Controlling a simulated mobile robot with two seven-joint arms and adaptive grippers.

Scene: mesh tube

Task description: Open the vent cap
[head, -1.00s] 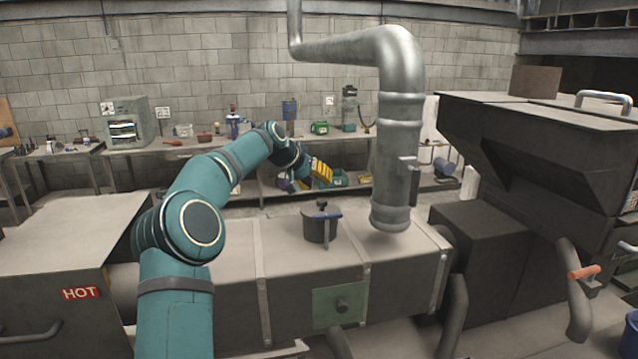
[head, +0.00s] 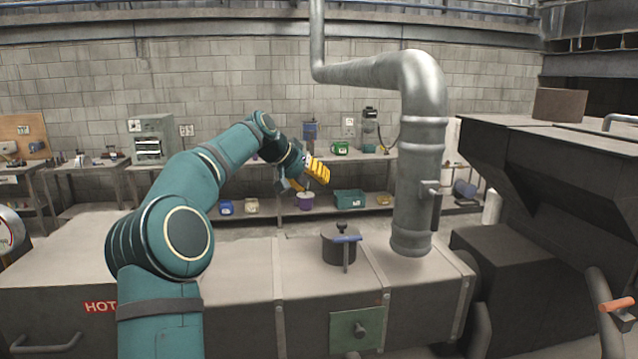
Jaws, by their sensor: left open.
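The vent cap (head: 341,247) is a dark round pot-like cap with a knob on top and a blue-gripped lever at its front. It stands upright on top of the long grey duct (head: 235,262). My left gripper (head: 302,182), with yellow and grey parts, is open. In the picture it is above and to the left of the cap, apart from it. The finger details are small and partly turned away. My right gripper is not in view.
A thick metal pipe (head: 418,160) comes down just right of the cap. A dark hopper machine (head: 560,165) stands at the right. A red HOT label (head: 100,307) marks the left housing. A green hatch plate (head: 357,328) is on the duct's front. Shelves with bins stand behind.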

